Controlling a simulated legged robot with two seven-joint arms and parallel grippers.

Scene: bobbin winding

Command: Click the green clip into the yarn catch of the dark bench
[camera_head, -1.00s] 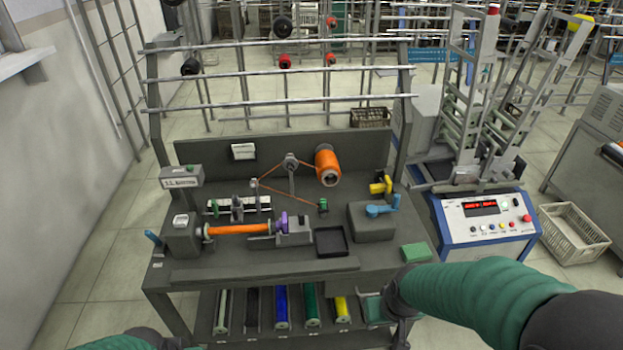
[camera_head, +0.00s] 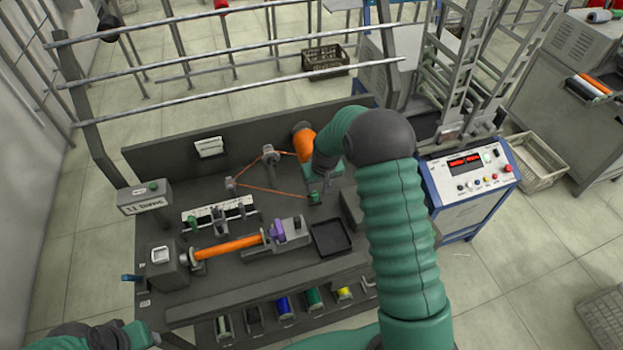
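The green clip (camera_head: 314,198) sits low over the dark bench (camera_head: 200,285), right of centre, at the end of an orange yarn. My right gripper (camera_head: 325,186) points down just above and right of the clip. Its fingers are small and partly hidden by my forearm, so I cannot tell whether they touch the clip. My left gripper (camera_head: 150,337) is at the bottom left edge, away from the clip, its fingers unclear. A white strip with several small uprights (camera_head: 217,213) stands left of the clip; I cannot tell which part is the yarn catch.
An orange yarn cone (camera_head: 303,140) is partly behind my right arm. The yarn passes a post guide (camera_head: 270,155). An orange bobbin (camera_head: 228,247) lies in the winder in front, with a purple part (camera_head: 278,230) at its right end. A black tray (camera_head: 331,238) is right of it.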

